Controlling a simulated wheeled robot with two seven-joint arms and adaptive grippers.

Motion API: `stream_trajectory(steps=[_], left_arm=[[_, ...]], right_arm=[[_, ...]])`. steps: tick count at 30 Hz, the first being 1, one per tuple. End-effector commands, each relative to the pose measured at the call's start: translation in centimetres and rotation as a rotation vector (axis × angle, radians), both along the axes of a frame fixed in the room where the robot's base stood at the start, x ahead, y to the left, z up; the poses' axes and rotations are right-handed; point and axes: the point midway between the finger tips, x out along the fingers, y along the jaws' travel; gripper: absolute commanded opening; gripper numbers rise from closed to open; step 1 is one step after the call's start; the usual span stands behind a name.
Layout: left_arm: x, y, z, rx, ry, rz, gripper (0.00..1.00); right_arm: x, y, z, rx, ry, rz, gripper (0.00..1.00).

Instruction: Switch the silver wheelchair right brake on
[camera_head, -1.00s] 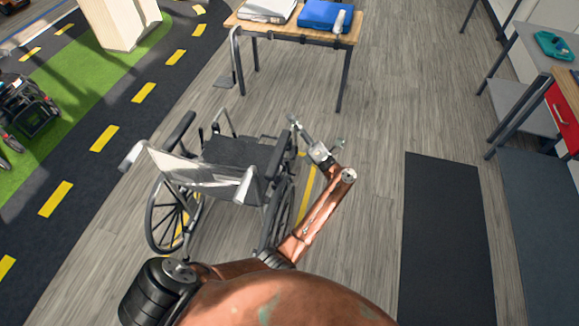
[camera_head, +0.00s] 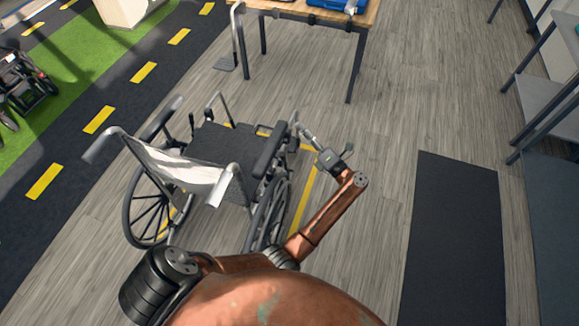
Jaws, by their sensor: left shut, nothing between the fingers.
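The silver wheelchair (camera_head: 222,150) stands in the middle left with its back towards me. It has a dark seat, a pale backrest, grey push handles and spoked wheels. Its right wheel (camera_head: 268,210) is beside my left arm. My left gripper (camera_head: 304,131) is shut and empty, at the front right side of the chair, just beyond the right armrest (camera_head: 268,150). Its fingertips are close to the frame there; I cannot tell whether they touch. The right brake lever cannot be made out clearly. My right gripper is out of view.
A wooden-topped table (camera_head: 290,8) stands ahead of the chair. A dark mat (camera_head: 455,240) lies on the floor at right, with a grey shelf unit (camera_head: 545,100) beyond it. Another wheelchair (camera_head: 22,85) is at far left. Wooden floor between chair and mat is clear.

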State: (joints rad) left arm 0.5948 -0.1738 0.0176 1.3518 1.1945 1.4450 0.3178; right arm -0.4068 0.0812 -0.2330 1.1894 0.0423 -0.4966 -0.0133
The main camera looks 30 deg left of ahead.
Motion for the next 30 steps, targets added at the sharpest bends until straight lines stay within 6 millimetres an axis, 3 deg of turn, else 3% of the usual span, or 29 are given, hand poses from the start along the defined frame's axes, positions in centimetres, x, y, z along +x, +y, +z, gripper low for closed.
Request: stream_trajectory(steps=[1, 8, 15, 18, 21, 24, 30], left_arm=[[0.1, 0.1, -3.3, 0.0, 0.018, 0.001, 0.0], [0.6, 0.0, -15.0, 0.0, 0.088, 0.0, 0.0], [0.7, -0.1, -27.7, 0.0, 0.175, -0.002, 0.0], [0.6, -0.1, -32.1, 0.0, 0.207, -0.003, 0.0], [0.5, -0.2, -35.2, 0.0, 0.23, -0.003, 0.0], [0.4, -0.2, -37.0, -0.001, 0.245, -0.003, 0.0], [0.4, -0.2, -37.6, 0.0, 0.25, -0.004, 0.0]], right_arm=[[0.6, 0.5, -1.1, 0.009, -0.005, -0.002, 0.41], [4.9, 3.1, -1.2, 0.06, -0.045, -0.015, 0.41], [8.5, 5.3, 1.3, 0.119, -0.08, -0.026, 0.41], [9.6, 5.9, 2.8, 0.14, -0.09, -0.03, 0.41], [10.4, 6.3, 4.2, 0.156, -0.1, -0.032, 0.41], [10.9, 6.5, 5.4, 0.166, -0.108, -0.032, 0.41], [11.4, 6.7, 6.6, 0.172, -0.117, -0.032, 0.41]])
